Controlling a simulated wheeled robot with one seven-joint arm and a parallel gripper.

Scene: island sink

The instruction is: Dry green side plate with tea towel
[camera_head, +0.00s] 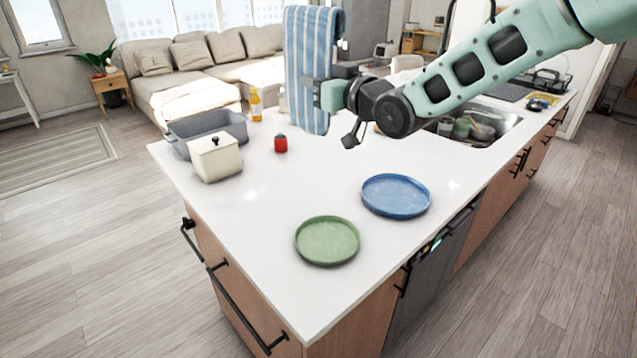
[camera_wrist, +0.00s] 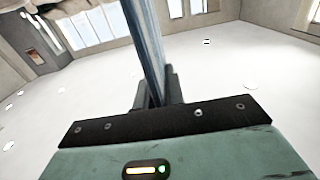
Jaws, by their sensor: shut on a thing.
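The green side plate (camera_head: 327,240) lies flat near the front corner of the white island top. The tea towel (camera_head: 308,68), blue with white stripes, hangs upright from my gripper (camera_head: 322,92), above the island and behind the plates. My gripper is shut on the towel and well apart from the green plate. In the wrist view the towel (camera_wrist: 146,45) shows as a thin blue sheet edge-on between the fingers (camera_wrist: 157,88). The green plate is not in the wrist view.
A blue plate (camera_head: 396,195) lies right of the green plate. A cream canister (camera_head: 214,157), grey tub (camera_head: 206,128), red jar (camera_head: 281,143) and yellow bottle (camera_head: 256,105) stand at the left. The sink (camera_head: 478,124) with dishes is at the right. The counter left of the green plate is clear.

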